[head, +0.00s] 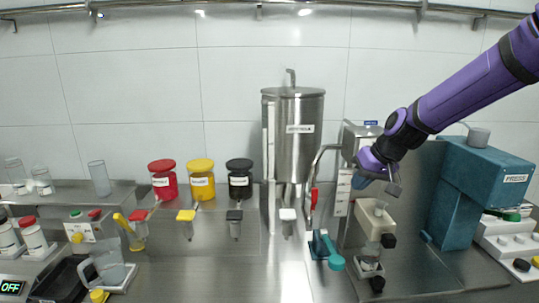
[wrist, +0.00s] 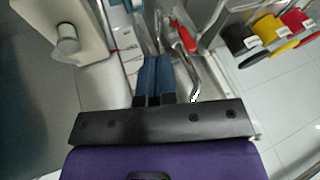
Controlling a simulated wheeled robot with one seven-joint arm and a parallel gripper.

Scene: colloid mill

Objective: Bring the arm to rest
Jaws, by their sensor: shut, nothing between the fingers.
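My purple arm (head: 478,88) reaches in from the upper right in the head view. My gripper (head: 362,180) hangs in the air in front of the mill, left of the teal press (head: 475,195). In the wrist view my gripper (wrist: 154,60) shows two blue fingers side by side, shut, with nothing held. Beyond the fingers lie a bent metal pipe (wrist: 190,65) and a red handle (wrist: 183,38). I see no contact between the fingers and these.
A steel hopper (head: 297,140) stands at the middle back. Red (head: 162,180), yellow (head: 201,180) and black (head: 239,180) containers stand left of it. A beige unit (head: 375,220) is below my gripper. The steel counter's front middle (head: 220,275) is clear.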

